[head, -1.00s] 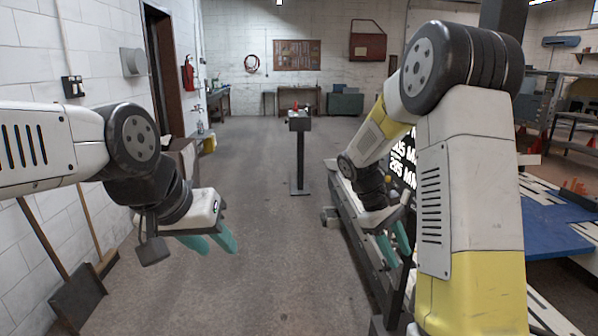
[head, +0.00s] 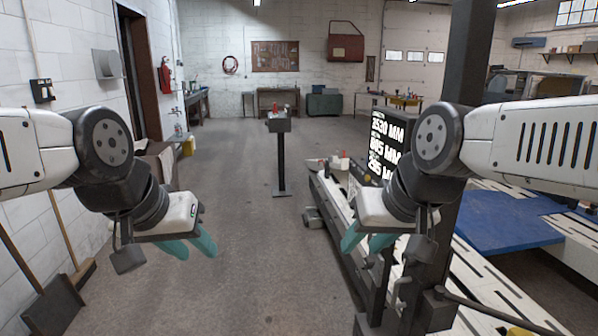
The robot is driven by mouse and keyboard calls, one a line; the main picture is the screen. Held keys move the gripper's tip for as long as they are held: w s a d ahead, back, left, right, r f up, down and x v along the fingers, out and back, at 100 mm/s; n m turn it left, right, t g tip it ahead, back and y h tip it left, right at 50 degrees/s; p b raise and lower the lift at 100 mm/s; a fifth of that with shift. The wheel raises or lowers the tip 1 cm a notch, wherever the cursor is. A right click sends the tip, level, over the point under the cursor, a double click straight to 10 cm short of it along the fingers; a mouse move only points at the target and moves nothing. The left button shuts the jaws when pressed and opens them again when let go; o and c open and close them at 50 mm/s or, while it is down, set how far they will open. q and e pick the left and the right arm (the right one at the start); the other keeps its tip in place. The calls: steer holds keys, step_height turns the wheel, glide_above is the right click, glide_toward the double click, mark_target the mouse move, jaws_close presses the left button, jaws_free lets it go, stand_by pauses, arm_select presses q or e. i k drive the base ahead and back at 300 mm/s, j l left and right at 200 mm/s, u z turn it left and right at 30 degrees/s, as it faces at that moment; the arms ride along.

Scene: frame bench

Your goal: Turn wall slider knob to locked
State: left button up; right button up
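On the left wall a dark switch box (head: 42,90) with small pale parts and a grey unit (head: 107,63) are mounted. I cannot tell whether either carries the slider knob, and no locked or unlocked mark is readable. My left gripper (head: 189,249) has teal fingers that stand apart with nothing between them. It hangs over the floor, to the right of and below both wall units. My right gripper (head: 364,244) also has its teal fingers apart and empty, beside the long bench at the right. Neither gripper touches a wall unit.
A pedestal (head: 281,160) stands in mid-aisle. A fire extinguisher (head: 166,76) hangs by the doorway. A shovel (head: 50,304) and a broom (head: 82,272) lean at the left wall. A black display (head: 380,140) and a dark post (head: 470,60) stand right.

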mark_target(409, 263)
steer(key=i+j+z, duration=0.2)
steer(key=z, duration=0.25)
steer(key=i+j+z, duration=0.1)
steer(key=j+z, duration=0.35)
steer(key=i+j+z, duration=0.1)
steer(key=j+z, duration=0.35)
